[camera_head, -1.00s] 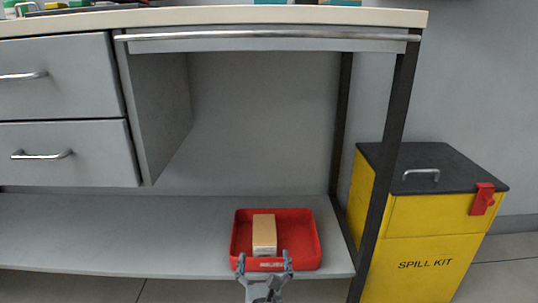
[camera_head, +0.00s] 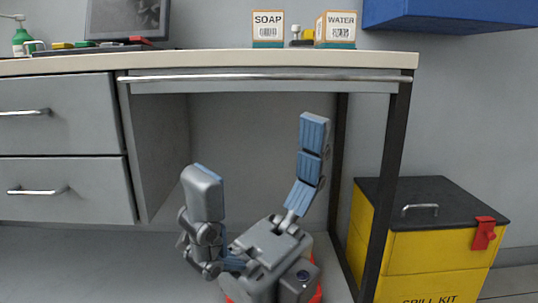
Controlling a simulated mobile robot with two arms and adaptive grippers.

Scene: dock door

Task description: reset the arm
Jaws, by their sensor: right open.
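My right gripper (camera_head: 257,165) is raised in front of the open bay under the bench. Its two blue-padded fingers are spread wide and nothing is between them. A red tray (camera_head: 318,293) on the lower shelf is mostly hidden behind the gripper's body; only bits of its edge show. The tan box seen in the tray earlier is hidden now. My left gripper is not in view.
The bench top (camera_head: 270,63) carries a soap box (camera_head: 268,30), a water box (camera_head: 336,30), a monitor (camera_head: 128,18) and a green bottle (camera_head: 20,40). Drawers (camera_head: 60,115) are at left. A yellow spill kit bin (camera_head: 430,250) stands right, beside the dark bench leg (camera_head: 388,170). A blue cabinet (camera_head: 450,12) hangs above.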

